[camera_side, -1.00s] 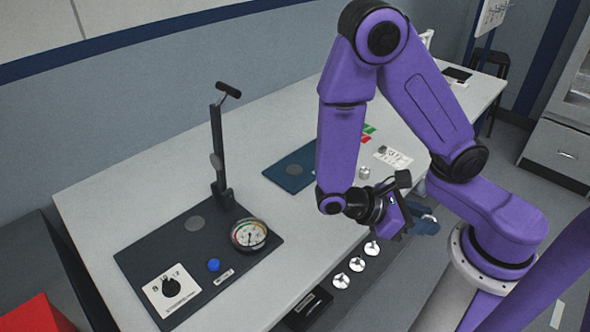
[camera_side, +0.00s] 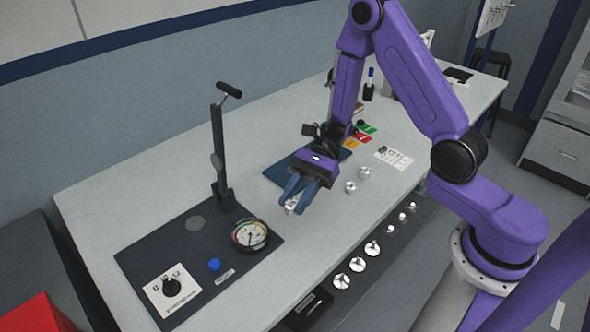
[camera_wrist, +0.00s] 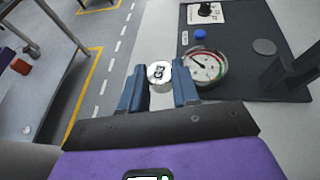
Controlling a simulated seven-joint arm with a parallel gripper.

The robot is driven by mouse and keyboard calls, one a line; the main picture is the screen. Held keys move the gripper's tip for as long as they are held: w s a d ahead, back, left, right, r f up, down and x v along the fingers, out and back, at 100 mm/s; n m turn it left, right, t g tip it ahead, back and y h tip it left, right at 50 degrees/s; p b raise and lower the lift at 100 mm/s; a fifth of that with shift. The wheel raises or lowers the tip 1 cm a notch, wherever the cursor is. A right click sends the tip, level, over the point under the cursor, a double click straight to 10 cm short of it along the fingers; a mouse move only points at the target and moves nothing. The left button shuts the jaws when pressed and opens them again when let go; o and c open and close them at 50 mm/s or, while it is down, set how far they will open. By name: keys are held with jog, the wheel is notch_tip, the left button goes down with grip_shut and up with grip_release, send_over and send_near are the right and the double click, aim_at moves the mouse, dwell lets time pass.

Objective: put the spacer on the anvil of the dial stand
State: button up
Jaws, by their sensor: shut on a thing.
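My gripper (camera_side: 295,196) is shut on a short round silver spacer (camera_side: 291,208), and it hangs over the table just right of the dial stand's plate. In the wrist view the spacer (camera_wrist: 160,73) sits between the two blue fingertips (camera_wrist: 159,92), with dark marking on its face. The dial stand (camera_side: 150,255) is a dark flat plate with an upright post at its back. Its anvil (camera_side: 195,223) is a bare grey disc near the post's foot, left of the gripper. The anvil also shows in the wrist view (camera_wrist: 264,47), to the right of the spacer.
The round dial (camera_side: 250,235) on the plate lies between spacer and anvil, lower in the picture. The tall post (camera_side: 218,150) with a T-handle stands behind. A blue button (camera_side: 214,265) and black knob (camera_side: 172,286) are nearer. Two silver cylinders (camera_side: 350,187) stand to the right.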

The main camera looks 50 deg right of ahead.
jog(key=w+d+m+t+h, duration=0.4)
jog(key=w+d+m+t, duration=0.75)
jog(key=w+d, duration=0.4)
jog(key=shift+n+t, duration=0.25)
jog(key=shift+t, duration=0.1)
jog(key=shift+s+d+f, duration=0.15)
jog(key=shift+d+f, duration=0.05)
jog(key=shift+f, duration=1.1)
jog(key=shift+s+d+f, duration=0.15)
jog(key=shift+f, duration=1.2)
jog(key=shift+s+d+f, duration=0.15)
jog(key=shift+d+f, duration=0.05)
jog(key=shift+f, duration=1.1)
jog(key=shift+f, duration=0.15)
jog(key=o, duration=1)
jog(key=shift+o, duration=0.2)
